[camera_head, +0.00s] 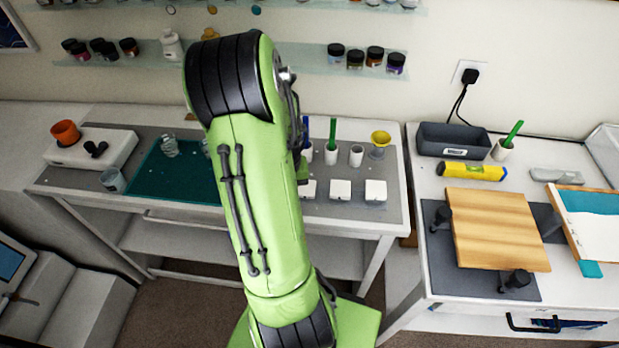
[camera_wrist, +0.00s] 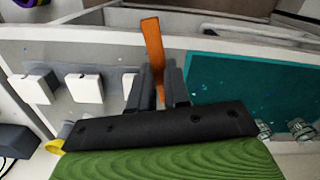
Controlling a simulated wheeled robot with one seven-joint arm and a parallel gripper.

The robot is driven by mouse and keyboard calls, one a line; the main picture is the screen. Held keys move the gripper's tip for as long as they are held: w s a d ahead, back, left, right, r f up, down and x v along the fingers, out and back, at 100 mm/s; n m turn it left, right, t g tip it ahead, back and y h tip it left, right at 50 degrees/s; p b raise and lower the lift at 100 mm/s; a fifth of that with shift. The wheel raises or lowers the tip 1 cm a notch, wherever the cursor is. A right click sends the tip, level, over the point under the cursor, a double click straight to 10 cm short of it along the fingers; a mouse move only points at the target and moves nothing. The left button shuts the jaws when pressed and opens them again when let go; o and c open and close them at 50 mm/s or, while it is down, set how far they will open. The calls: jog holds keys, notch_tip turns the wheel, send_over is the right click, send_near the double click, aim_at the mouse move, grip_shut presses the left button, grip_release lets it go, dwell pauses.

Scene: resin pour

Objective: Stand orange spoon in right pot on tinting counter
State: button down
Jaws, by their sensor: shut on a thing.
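The orange spoon (camera_wrist: 153,50) shows in the wrist view, its flat orange length rising between the two fingers of my gripper (camera_wrist: 163,80), which is shut on it. In the head view my own green arm hides the spoon and most of my gripper. On the tinting counter (camera_head: 395,205), a row of small white pots stands along the back. The right pot (camera_head: 356,156) looks empty. The pot to its left (camera_head: 331,154) holds an upright green spoon (camera_head: 333,130). A blue spoon (camera_head: 305,128) stands further left. The pots are not clearly seen in the wrist view.
White blocks (camera_head: 340,190) sit in front of the pots. A yellow funnel-like cup (camera_head: 381,138) stands right of the right pot. A teal mat (camera_head: 170,180) with clear jars lies left. The side table (camera_head: 430,180) holds a grey bin (camera_head: 455,140) and a wooden board (camera_head: 497,230).

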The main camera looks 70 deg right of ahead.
jog(key=w+a+f+n, duration=0.3)
jog(key=w+a+n, duration=0.1)
jog(key=w+a, duration=0.4)
jog(key=w+a+f+n, duration=0.4)
jog(key=w+a, duration=0.5)
jog(key=a, duration=0.2)
jog(key=w+a+f+n, duration=0.3)
jog(key=w+a+n, duration=0.1)
jog(key=w+a, duration=0.4)
jog(key=shift+w+a+f, duration=0.2)
jog(key=shift+a+f, duration=0.05)
jog(key=shift+a, duration=0.75)
jog(key=shift+d, duration=0.1)
jog(key=shift+r, duration=0.1)
